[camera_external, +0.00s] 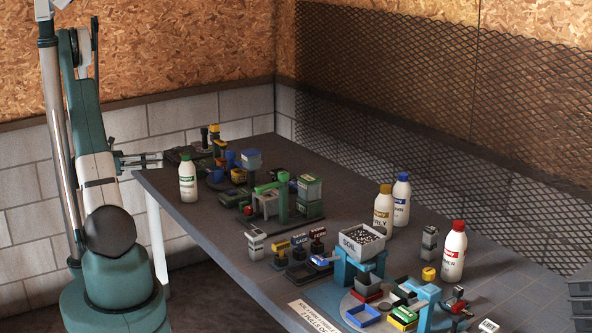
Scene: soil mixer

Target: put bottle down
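Several white bottles are in the external view. The green-capped bottle (188,179) stands upright near the table's left edge. A yellow-capped bottle (383,212) and a blue-capped bottle (401,199) stand close together behind the soil bin, and a red-capped bottle (454,252) stands at the right. My gripper (158,159) is at the table's left edge, left of and a little above the green-capped bottle in the picture. Its two thin fingers point right with a gap between them, and nothing shows in them. It appears apart from the bottle.
The table (345,180) has bare room between the green stand (283,200) and the back mesh. A white soil bin (361,242) sits on a blue stand at the front. Small coloured containers (236,176) crowd the far left, near my gripper.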

